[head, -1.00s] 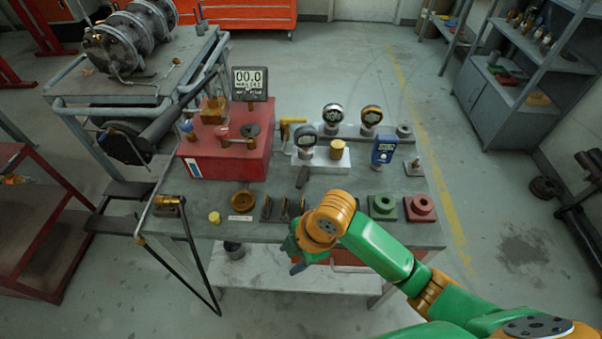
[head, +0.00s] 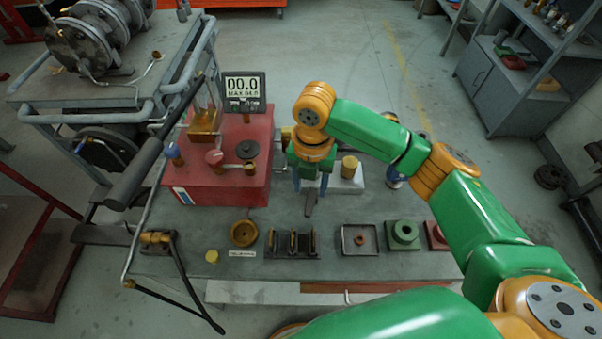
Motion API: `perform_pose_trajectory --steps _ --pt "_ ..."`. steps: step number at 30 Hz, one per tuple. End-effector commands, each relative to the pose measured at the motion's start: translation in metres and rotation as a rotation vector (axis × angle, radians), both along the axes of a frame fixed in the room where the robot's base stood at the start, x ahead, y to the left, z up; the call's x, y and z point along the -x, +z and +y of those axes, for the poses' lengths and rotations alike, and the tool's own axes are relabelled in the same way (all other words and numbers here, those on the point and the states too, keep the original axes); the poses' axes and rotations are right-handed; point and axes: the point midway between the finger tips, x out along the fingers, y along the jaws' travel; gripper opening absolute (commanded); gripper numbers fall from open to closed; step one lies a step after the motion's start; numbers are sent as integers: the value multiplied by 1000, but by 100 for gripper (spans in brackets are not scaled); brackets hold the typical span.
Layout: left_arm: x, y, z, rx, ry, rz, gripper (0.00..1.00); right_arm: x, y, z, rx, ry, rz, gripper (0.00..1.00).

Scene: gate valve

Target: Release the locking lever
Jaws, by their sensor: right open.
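The red box (head: 222,184) carries a short lever with a red round knob (head: 214,157), a black handwheel (head: 248,149) and a brass fitting (head: 250,168). I cannot tell for sure which part is the locking lever; the red-knobbed one looks most like it. My right gripper (head: 310,182) points down, open and seemingly empty, to the right of the red box and apart from the red knob. My left gripper is not in view.
A digital display (head: 245,86) reading 00.0 stands behind the red box. A long black-gripped handle (head: 134,176) slants at the left. Along the table's (head: 200,232) front lie a brass bowl (head: 244,233), a slotted rack (head: 293,245), a square tray (head: 359,240) and a green block (head: 402,236).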

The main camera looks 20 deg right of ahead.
Motion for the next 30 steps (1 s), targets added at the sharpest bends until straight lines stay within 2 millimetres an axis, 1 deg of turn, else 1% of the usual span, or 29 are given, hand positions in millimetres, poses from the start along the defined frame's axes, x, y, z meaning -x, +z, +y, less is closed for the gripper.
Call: perform_pose_trajectory --steps 2,4,9,13,16,22,23,24,26,27,28,30 --pt "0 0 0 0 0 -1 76 0 -1 -1 2 3 1 52" --pt "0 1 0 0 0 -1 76 0 -8 -1 3 3 5 52" --pt "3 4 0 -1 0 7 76 1 -43 -1 3 2 5 52" --pt "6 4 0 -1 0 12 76 1 -63 -1 2 1 3 52" --pt "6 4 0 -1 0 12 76 1 -70 -1 2 2 0 52" --pt "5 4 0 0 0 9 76 1 -71 -1 2 2 -1 52" --pt "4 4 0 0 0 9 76 1 -71 -1 2 2 -1 47" --pt "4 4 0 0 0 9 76 1 -71 -1 2 2 -1 36" --pt "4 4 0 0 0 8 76 1 -70 -1 2 2 -1 20" --pt "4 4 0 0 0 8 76 1 -70 -1 2 2 -1 9" --pt "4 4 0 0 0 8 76 1 -70 -1 2 2 -1 1" --pt "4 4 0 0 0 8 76 1 -70 -1 2 2 -1 0"
